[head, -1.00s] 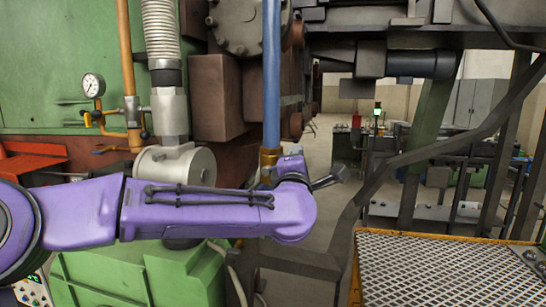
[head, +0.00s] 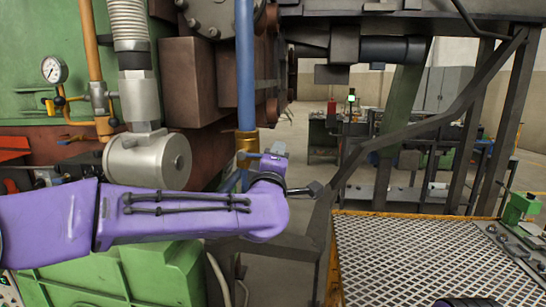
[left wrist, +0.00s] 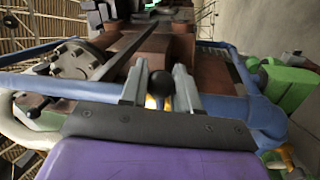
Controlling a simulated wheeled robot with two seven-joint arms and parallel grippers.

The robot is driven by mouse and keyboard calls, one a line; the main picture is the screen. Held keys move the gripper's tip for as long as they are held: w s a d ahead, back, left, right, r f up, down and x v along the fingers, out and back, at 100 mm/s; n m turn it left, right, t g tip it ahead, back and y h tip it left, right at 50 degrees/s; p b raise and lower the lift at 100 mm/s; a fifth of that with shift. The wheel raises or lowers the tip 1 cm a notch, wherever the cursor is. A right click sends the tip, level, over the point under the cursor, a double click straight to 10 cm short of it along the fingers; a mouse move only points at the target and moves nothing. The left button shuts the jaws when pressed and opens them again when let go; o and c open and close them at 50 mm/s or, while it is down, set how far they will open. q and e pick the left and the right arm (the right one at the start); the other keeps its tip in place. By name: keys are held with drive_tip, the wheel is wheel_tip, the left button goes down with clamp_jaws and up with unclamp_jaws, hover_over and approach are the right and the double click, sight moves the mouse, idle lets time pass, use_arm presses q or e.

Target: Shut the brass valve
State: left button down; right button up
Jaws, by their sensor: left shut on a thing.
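The brass valve (head: 247,145) sits on the vertical blue pipe (head: 245,65), just behind my left wrist in the head view. In the left wrist view, a dark round knob (left wrist: 162,83) stands between the two fingers of my left gripper (left wrist: 160,88), with bits of yellow brass showing below it. The gripper is shut on this knob, which appears to be the valve's handle.
A grey cylindrical fitting (head: 148,160) and a pressure gauge (head: 54,70) are left of the valve. A dark sloping rail (head: 425,145) and a mesh platform with a yellow edge (head: 410,255) are at right. Brown machine blocks (head: 195,85) stand behind the pipe.

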use_arm(q)
drive_tip(key=c, duration=0.8)
unclamp_jaws()
drive_tip(key=shift+w+f, duration=0.1)
drive_tip(key=shift+c, duration=0.2)
drive_tip(key=shift+s+f, duration=0.15)
drive_tip(key=shift+s, duration=0.1)
drive_tip(key=b+v, duration=0.5)
drive_tip(key=v, duration=0.5)
